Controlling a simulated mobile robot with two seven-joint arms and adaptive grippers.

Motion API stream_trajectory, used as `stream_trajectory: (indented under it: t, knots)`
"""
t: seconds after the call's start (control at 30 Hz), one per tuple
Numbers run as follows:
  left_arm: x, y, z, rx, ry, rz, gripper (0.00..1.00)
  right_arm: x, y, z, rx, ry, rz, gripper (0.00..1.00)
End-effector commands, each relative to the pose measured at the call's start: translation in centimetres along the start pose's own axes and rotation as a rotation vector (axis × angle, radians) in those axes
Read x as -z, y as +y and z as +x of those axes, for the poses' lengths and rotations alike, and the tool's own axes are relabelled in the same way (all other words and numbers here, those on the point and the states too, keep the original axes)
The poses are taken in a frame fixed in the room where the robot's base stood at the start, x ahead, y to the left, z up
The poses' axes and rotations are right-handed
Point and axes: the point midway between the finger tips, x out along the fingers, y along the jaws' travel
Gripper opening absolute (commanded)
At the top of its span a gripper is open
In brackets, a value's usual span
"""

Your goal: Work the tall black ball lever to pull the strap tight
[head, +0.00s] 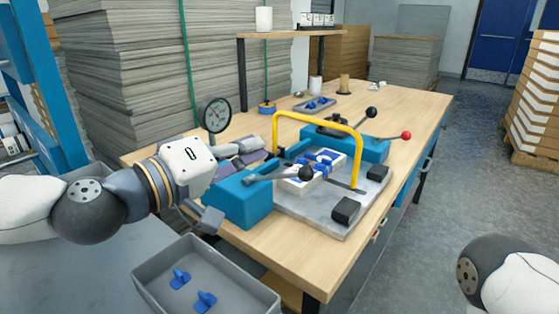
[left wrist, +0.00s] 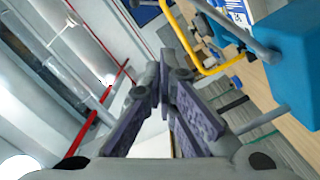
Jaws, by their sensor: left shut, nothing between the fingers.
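A black ball lever (head: 371,113) stands up from the blue housing at the far side of the fixture. A second black ball lever (head: 306,173) lies low over the near blue housing (head: 240,200). A blue strap (head: 326,158) crosses a white pack (head: 300,184) on the grey plate, partly hidden by the yellow arch. My right gripper is out of view.
A yellow arch (head: 318,124) spans the fixture, and a red ball lever (head: 406,135) sticks out at right. A dial gauge (head: 215,115) stands behind my left gripper. A grey bin (head: 205,262) with blue pieces is in front. The bench's far right is clear.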

Motion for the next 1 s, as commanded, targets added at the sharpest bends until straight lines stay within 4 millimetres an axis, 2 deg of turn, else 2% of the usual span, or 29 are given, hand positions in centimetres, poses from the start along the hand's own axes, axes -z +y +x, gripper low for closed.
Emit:
stream_trajectory:
  t: [0.13,0.2,0.4,1.0]
  knots:
    - [-0.5,-0.1,2.9,0.0,-0.004,-0.001,0.0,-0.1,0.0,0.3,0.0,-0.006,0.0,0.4]
    - [-1.8,0.0,3.0,-0.001,-0.005,-0.001,0.0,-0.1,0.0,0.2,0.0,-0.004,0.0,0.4]
    - [-3.6,0.1,3.5,0.0,-0.001,0.0,0.0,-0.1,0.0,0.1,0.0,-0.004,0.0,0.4]
    - [-4.0,-0.4,3.5,0.003,0.0,0.046,0.0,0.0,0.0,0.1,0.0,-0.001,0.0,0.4]
